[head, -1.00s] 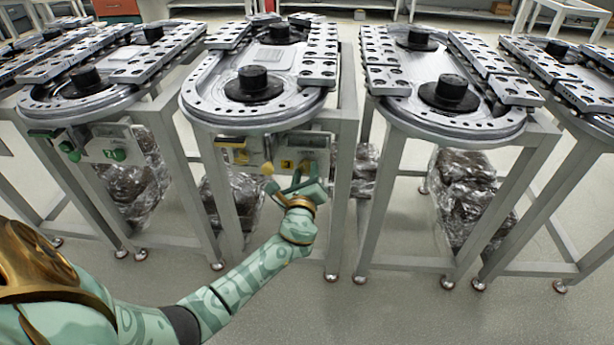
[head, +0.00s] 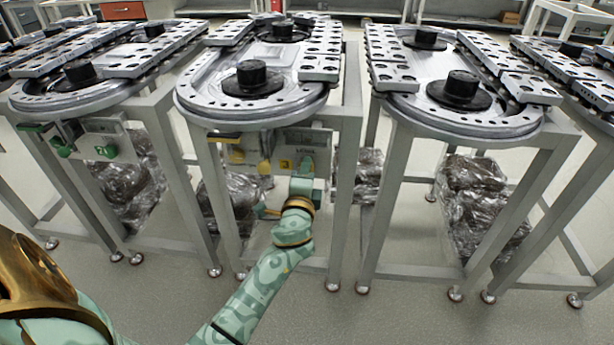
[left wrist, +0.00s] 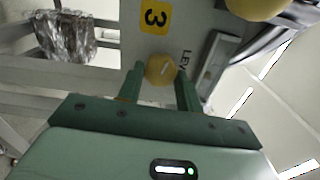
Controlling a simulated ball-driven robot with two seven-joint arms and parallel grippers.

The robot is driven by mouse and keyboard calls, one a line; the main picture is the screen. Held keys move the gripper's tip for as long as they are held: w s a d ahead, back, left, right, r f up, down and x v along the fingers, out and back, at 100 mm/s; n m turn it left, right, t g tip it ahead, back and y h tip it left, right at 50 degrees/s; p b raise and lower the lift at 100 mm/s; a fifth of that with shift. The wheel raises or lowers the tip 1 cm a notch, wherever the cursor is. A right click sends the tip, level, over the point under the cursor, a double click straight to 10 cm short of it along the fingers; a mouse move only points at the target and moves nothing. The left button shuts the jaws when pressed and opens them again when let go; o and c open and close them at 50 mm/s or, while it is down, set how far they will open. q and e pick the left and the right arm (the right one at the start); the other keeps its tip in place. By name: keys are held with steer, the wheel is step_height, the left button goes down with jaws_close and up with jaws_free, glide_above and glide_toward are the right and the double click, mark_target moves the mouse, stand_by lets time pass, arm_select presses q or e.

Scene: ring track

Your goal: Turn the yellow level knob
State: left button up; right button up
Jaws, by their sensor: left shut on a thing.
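The yellow level knob (left wrist: 160,69) is a small round knob with a pale mark, on a grey panel (left wrist: 195,22) below the second track from the left. In the left wrist view it sits between the two green fingers of my left gripper (left wrist: 160,88), which is shut on it. In the head view my left gripper (head: 304,172) is up against the panel (head: 318,141) and hides the knob. My right gripper is not in view.
The track's grey frame legs (head: 343,200) stand close on the right. A similar station with green parts (head: 106,151) is at the left. Wrapped bundles (head: 482,200) lie beneath the tracks. The floor in front is clear.

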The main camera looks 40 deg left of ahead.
arm_select(q)
steer(key=n, duration=0.2)
steer(key=shift+f+n+b, duration=0.2)
steer(key=shift+n+b, duration=0.15)
steer(key=shift+n, duration=0.05)
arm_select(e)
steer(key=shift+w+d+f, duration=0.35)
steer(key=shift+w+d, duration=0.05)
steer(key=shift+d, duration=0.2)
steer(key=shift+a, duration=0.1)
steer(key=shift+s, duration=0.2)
arm_select(q)
steer(key=o, duration=1)
steer(key=shift+d, duration=0.1)
steer(key=shift+r, duration=0.15)
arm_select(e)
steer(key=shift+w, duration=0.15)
